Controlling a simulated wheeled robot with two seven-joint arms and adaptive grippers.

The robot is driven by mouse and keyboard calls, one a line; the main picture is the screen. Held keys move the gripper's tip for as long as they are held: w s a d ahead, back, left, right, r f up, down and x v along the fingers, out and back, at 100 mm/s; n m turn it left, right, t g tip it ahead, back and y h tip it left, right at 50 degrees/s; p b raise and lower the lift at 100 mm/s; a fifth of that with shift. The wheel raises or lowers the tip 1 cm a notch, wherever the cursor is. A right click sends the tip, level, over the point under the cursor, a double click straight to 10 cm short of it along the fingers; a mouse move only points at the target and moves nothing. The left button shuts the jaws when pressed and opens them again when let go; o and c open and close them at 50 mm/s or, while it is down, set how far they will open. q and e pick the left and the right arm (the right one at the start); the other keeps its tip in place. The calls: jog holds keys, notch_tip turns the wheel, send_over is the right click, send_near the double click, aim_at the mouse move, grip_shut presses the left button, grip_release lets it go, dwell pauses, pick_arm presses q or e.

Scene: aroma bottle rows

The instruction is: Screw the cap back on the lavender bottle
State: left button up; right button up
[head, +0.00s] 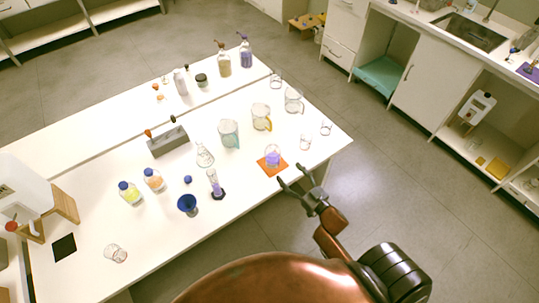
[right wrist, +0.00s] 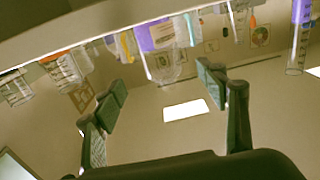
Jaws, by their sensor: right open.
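A clear glass vessel with lavender liquid (head: 272,157) stands on an orange mat (head: 264,169) near the table's front right edge. I see no cap on it. It also shows, upside down, in the right wrist view (right wrist: 160,48). A small blue cap (head: 188,180) lies loose on the table, left of the measuring cylinder. My right gripper (head: 293,177) is open and empty at the front edge, just right of the mat and apart from the vessel. My left gripper is not in view.
Blue-capped yellow (head: 130,193) and orange (head: 153,179) bottles stand at left. A blue funnel (head: 187,203) and a measuring cylinder (head: 215,185) stand near the cap. Jugs (head: 229,133) and beakers (head: 293,100) stand behind. A bottle with purple contents (head: 246,56) stands at the back.

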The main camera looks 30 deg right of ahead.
jog(key=shift+c, duration=0.4)
